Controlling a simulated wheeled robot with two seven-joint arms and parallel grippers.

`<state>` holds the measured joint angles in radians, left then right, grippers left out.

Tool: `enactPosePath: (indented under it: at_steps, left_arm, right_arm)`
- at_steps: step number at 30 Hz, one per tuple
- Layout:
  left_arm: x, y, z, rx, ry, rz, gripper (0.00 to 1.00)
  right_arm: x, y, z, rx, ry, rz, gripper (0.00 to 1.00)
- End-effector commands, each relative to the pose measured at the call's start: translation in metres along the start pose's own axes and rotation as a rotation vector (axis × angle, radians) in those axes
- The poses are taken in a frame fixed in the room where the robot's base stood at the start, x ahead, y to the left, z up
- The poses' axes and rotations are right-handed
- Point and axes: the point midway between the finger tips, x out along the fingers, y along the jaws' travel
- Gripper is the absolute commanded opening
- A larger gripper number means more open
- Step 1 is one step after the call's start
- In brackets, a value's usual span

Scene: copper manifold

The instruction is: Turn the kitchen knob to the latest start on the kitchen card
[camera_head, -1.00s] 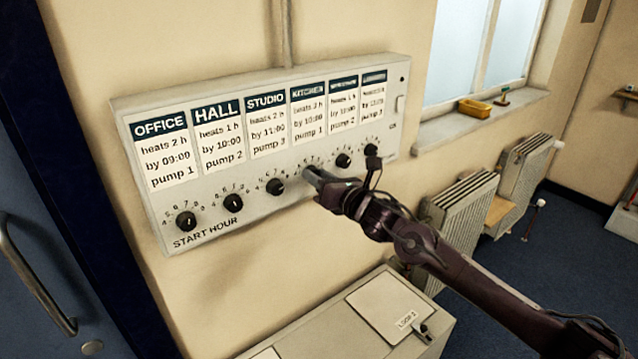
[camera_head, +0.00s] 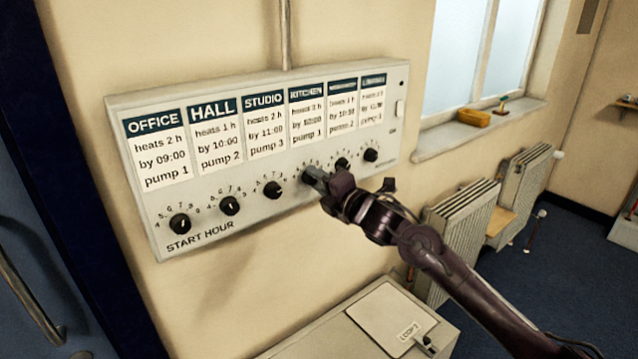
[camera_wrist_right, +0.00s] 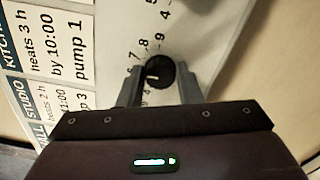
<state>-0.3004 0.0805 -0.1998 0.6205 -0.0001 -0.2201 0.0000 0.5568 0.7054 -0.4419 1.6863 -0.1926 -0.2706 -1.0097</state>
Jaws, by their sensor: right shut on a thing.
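The kitchen card (camera_head: 307,115) is fourth from the left on the grey panel. In the right wrist view the card (camera_wrist_right: 55,40) reads heats 3 h, by 10:00, pump 1. The black kitchen knob (camera_head: 309,172) is below it, partly hidden by my right gripper (camera_head: 318,180). In the right wrist view the knob (camera_wrist_right: 159,72) sits between the two fingers of the right gripper (camera_wrist_right: 159,84), which is shut on it. A white pointer mark shows on the knob. Numbers 7, 8 and 9 show around it, others are covered by a finger. My left gripper is out of view.
Other black knobs stand in the same row, the studio knob (camera_head: 273,189) to the left and another (camera_head: 343,164) close on the right. A grey cabinet (camera_head: 300,345) is below. Radiators (camera_head: 462,225) and a windowsill (camera_head: 480,130) are to the right.

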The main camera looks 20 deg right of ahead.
Motion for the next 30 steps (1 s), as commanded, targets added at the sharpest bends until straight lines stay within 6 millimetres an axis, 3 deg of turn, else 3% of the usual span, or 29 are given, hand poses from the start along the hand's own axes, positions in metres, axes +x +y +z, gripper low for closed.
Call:
enactPosePath:
  at_steps: [12,30]
  left_arm:
    - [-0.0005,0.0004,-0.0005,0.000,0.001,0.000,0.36]
    - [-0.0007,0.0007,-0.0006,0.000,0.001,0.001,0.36]
  right_arm:
    - [0.0001,-0.0022,-0.0013,0.255,0.002,-0.003,0.09]
    - [0.0001,-0.0028,-0.0009,0.320,0.001,-0.004,0.09]
